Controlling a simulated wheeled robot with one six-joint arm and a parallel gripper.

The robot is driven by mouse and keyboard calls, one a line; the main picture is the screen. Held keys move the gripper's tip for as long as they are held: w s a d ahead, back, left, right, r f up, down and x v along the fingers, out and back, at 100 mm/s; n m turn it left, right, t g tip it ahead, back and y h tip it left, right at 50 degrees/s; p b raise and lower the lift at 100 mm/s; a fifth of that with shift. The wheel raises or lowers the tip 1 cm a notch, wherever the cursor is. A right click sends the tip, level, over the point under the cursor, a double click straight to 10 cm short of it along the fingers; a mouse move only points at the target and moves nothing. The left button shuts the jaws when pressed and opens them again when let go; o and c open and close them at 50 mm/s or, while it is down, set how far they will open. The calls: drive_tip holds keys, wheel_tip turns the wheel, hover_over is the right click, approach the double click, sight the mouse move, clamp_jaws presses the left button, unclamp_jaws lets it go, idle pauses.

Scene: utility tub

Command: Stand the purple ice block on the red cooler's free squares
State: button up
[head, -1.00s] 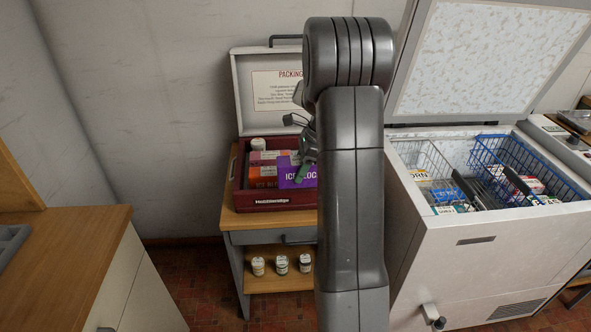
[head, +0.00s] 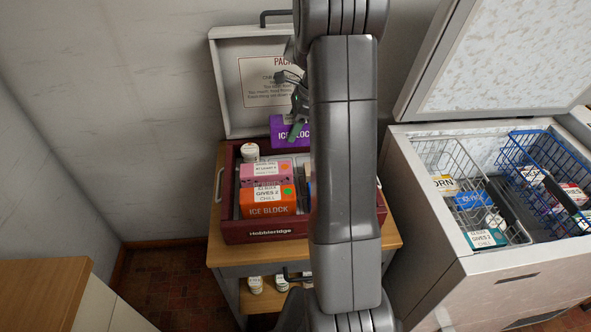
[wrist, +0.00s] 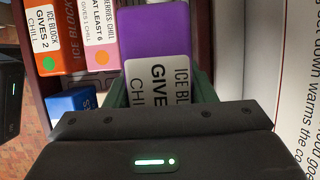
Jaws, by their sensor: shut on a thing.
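The purple ice block (head: 289,132) hangs from my gripper (head: 299,112), above the back of the red cooler (head: 240,231) and in front of its raised lid. In the wrist view the block (wrist: 155,45) sits between the fingers, its white label facing the camera. My gripper (wrist: 158,98) is shut on it. Inside the cooler an orange ice block (head: 268,208) stands at the front left, with a pink berries box (head: 262,180) behind it. Bare grey floor shows behind and beside them. My arm hides the cooler's right part.
A white-lidded jar (head: 250,152) stands in the cooler's back left corner. A blue item (wrist: 72,101) shows low in the wrist view. The open lid (head: 238,90) rises behind. The open freezer (head: 425,215) with wire baskets is at right.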

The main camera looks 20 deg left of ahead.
drive_tip(key=shift+w+a+f, duration=0.1)
drive_tip(key=shift+w+f, duration=0.1)
drive_tip(key=shift+w, duration=0.05)
wheel_tip(320, 180, down, 9)
drive_tip(key=shift+f+b, duration=0.2)
drive_tip(key=shift+b, duration=0.1)
drive_tip(key=shift+f, duration=0.1)
drive_tip(key=o, duration=1.1)
drive_tip(key=shift+c, duration=0.2)
drive_tip(key=v, duration=1.2)
drive_tip(key=shift+p, duration=0.3)
